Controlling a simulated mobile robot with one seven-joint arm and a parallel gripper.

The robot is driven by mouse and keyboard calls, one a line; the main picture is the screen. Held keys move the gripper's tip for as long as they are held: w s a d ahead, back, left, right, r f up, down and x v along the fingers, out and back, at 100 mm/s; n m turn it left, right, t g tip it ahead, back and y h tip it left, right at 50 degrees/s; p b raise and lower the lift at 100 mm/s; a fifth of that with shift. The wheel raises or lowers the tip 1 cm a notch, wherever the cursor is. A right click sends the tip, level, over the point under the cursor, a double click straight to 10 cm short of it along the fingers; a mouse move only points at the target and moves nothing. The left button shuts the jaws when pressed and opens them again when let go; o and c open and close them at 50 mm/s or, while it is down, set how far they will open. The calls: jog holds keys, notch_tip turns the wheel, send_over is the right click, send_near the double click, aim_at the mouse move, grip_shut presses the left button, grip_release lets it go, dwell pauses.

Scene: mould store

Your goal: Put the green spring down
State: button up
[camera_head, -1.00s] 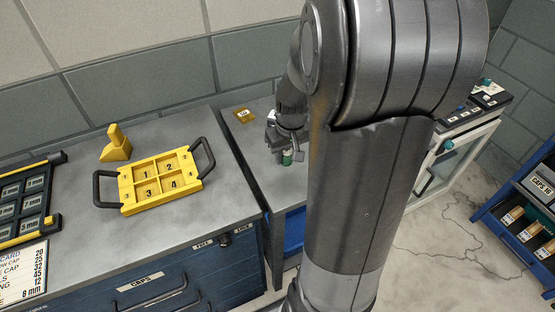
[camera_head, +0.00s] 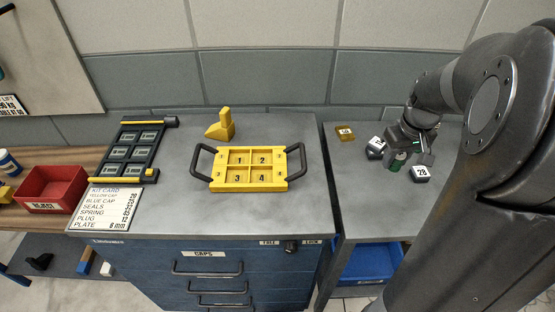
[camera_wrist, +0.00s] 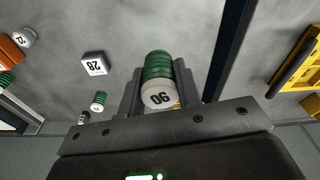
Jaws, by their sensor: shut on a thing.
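The green spring (camera_wrist: 158,66) is a ribbed green cylinder with a pale, numbered end. My gripper (camera_wrist: 160,92) is shut on it, one finger on each side, in the wrist view. In the head view my gripper (camera_head: 408,152) is over the grey side counter (camera_head: 362,205), right of the drawer cabinet, with the green spring (camera_head: 397,162) below its fingers. I cannot tell whether the spring touches the counter. A block marked 28 (camera_head: 420,173) sits just right of the spring, and another dark-and-white block (camera_head: 376,147) just left.
A yellow tray (camera_head: 249,186) with numbered compartments and black handles lies on the cabinet, near a yellow wedge (camera_head: 220,128). Another green piece (camera_wrist: 98,101) shows in the wrist view.

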jog(key=w+a+r+n, duration=0.1)
jog(key=w+a+n, duration=0.1)
jog(key=w+a, duration=0.5)
jog(key=n, duration=0.3)
send_over(292, 141)
jog(key=shift+y, duration=0.3)
jog(key=f, duration=0.5)
jog(key=shift+s+d+f, duration=0.25)
jog(key=shift+s+d, duration=0.05)
jog(key=shift+s, duration=0.05)
jog(key=shift+w+a+f, duration=0.1)
jog(key=shift+a+f, duration=0.15)
jog(key=shift+f, duration=1.9)
jog(key=shift+f, duration=0.1)
jog(key=o, duration=1)
